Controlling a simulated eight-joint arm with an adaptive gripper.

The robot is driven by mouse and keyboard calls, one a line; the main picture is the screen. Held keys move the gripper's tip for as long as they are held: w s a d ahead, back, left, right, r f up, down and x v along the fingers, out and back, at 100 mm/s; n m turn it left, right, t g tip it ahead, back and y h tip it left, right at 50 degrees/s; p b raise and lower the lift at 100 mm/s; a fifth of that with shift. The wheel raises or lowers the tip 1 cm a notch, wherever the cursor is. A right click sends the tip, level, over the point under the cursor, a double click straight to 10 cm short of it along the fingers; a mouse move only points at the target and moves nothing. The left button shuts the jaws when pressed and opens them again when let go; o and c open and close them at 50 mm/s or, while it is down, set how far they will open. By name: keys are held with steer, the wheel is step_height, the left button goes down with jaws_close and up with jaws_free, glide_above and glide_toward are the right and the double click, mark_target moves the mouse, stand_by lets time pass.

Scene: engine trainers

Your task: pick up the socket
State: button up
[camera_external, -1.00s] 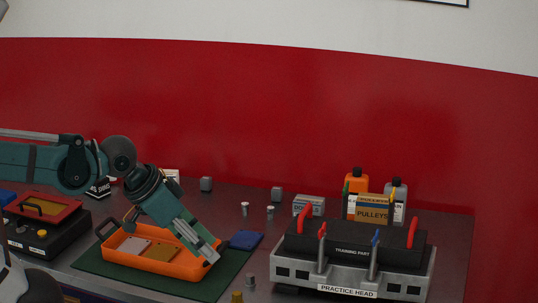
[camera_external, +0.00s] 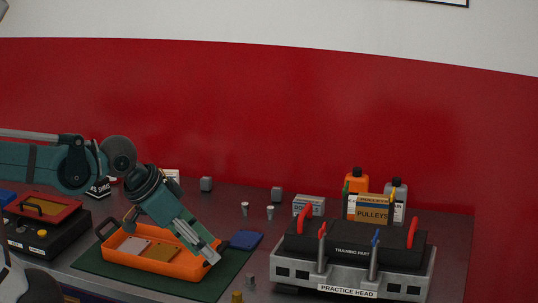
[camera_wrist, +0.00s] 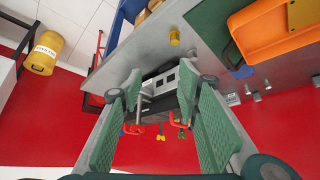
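Small metal cylinders stand on the grey bench, and I cannot tell for sure which is the socket. One grey cylinder (camera_external: 250,280) is near the front, right of the green mat. Two more, a pale-topped one (camera_external: 245,208) and its neighbour (camera_external: 270,212), stand farther back. A brass-yellow cylinder (camera_external: 237,297) is at the front edge of the external view and also shows in the wrist view (camera_wrist: 174,37). My gripper (camera_external: 212,253) is over the right end of the orange tray (camera_external: 186,269). In the wrist view its fingers (camera_wrist: 162,88) are spread wide with nothing between them.
The practice head (camera_external: 350,275) fills the right side. Bottles (camera_external: 357,182) and boxes (camera_external: 309,205) stand behind it. A black case (camera_external: 50,240) is at left.

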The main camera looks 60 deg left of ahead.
steer(key=w+a+r+n+g+h+p, duration=0.1)
steer(key=w+r+n+g+h+p, duration=0.1)
steer(key=w+r+n, duration=0.7)
steer(key=w+a+r+n+h+p, duration=0.1)
steer(key=w+a+n+h, duration=0.2)
steer(key=w, duration=0.7)
steer(key=w+a+r+n+h+p, duration=0.15)
steer(key=w+a+n, duration=0.3)
steer(key=w, duration=0.65)
steer(key=w+a+f+n+t+h+p, duration=0.1)
steer(key=w+a+f+n+h, duration=0.15)
steer(key=w+a, duration=0.4)
steer(key=w+a+f+n+h+p, duration=0.1)
steer(key=w+a+f+n, duration=0.15)
steer(key=a, duration=0.65)
steer(key=w+a+f+n+t+h, duration=0.1)
steer(key=w+a+f+n, duration=0.15)
steer(key=w+a, duration=0.4)
steer(key=shift+n, duration=0.4)
steer(key=f, duration=0.5)
steer(key=s+f, duration=0.1)
steer(key=f, duration=0.4)
steer(key=a+f, duration=0.1)
steer(key=f, duration=0.4)
steer(key=shift+s+f, duration=0.15)
steer(key=shift+f, duration=0.65)
